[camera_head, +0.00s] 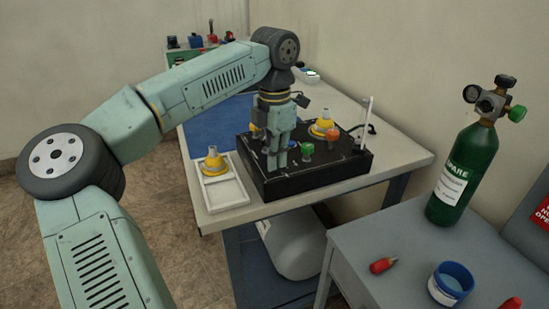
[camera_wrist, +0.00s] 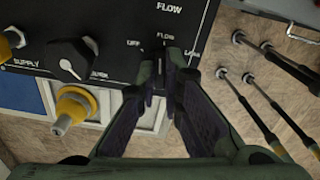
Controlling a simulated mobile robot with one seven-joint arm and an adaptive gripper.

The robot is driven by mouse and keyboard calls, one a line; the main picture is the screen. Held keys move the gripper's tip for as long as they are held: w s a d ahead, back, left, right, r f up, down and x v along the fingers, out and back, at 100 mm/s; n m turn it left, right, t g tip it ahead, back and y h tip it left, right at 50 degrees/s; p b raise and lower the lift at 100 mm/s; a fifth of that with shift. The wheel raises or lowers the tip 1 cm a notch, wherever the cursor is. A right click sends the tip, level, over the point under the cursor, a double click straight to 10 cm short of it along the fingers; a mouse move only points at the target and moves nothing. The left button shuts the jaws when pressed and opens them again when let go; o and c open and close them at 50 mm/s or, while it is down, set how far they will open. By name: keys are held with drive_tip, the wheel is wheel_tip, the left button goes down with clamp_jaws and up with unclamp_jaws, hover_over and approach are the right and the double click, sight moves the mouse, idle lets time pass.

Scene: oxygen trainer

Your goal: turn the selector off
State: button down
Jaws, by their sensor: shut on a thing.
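A black trainer box (camera_head: 322,178) stands on the white-topped table, and its labelled panel (camera_wrist: 110,22) fills the top of the wrist view. My gripper (camera_head: 279,162) points down at the box's front part. In the wrist view my gripper (camera_wrist: 161,80) is shut on a small part of the panel between labels reading like OFF, FLOW and one less clear word. This looks like the selector, but the fingers hide nearly all of it, so its pointer direction cannot be told. A separate black knob (camera_wrist: 71,59) with a white pointer sits left, near SUPPLY and BULK.
A yellow-based fitting (camera_head: 215,162) stands in a white tray (camera_head: 222,194) left of the box; another (camera_head: 323,125) is on the box. A green knob (camera_head: 307,149) is close right of my gripper. A green cylinder (camera_head: 467,165) stands on the right-hand table.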

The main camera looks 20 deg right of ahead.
drive_tip(key=n+b, duration=0.1)
drive_tip(key=n, duration=0.3)
drive_tip(key=shift+n, duration=0.3)
drive_tip(key=shift+n+b, duration=0.4)
drive_tip(key=shift+n, duration=2.2)
drive_tip(key=c, duration=1.7)
unclamp_jaws()
drive_tip(key=shift+r, duration=0.15)
wheel_tip(320, 180, up, 12)
drive_tip(key=shift+f, duration=0.1)
